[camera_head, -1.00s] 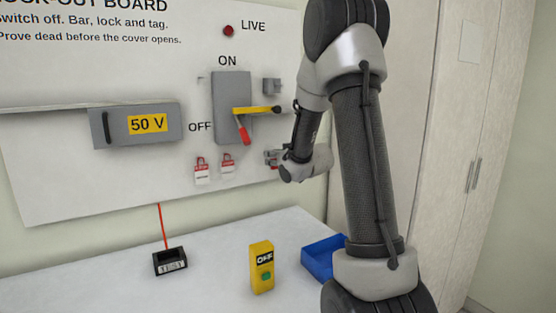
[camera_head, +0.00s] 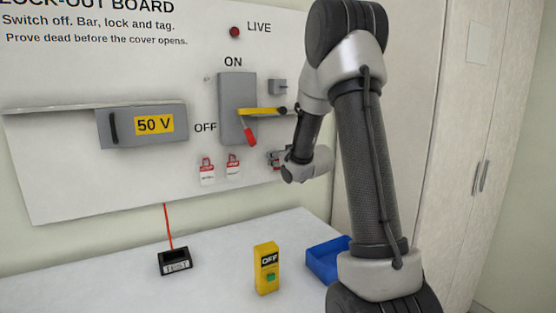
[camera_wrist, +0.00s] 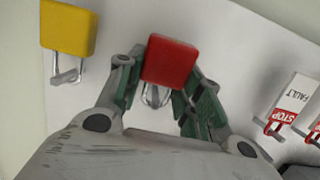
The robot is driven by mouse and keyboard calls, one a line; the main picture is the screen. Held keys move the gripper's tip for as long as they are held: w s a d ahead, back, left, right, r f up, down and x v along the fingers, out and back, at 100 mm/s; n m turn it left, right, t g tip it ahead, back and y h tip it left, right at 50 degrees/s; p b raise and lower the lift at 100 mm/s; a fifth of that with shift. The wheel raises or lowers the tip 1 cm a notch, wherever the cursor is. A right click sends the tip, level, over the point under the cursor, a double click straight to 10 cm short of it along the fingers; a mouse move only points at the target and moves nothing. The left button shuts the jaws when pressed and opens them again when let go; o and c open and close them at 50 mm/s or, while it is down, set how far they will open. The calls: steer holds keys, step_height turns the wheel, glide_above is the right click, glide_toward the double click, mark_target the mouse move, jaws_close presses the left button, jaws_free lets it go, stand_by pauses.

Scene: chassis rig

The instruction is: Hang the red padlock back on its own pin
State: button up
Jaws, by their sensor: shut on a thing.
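The red padlock (camera_wrist: 170,60) is between the fingers of my gripper (camera_wrist: 160,85) in the wrist view, and the gripper is shut on it. Its metal shackle shows below the red body. In the head view my gripper (camera_head: 274,158) is close to the board, right of the two tags and below the switch box. The padlock is mostly hidden there. No pin shows clearly behind the padlock, so I cannot tell whether the shackle is on one. A yellow padlock (camera_wrist: 68,27) hangs to the left in the wrist view.
Two red-and-white tags (camera_head: 207,172) hang on the board. The switch box (camera_head: 232,90) has a yellow bar and a red handle.

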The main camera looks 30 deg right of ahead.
steer(key=o, duration=1.1)
steer(key=shift+o, duration=0.2)
steer(key=v, duration=1.2)
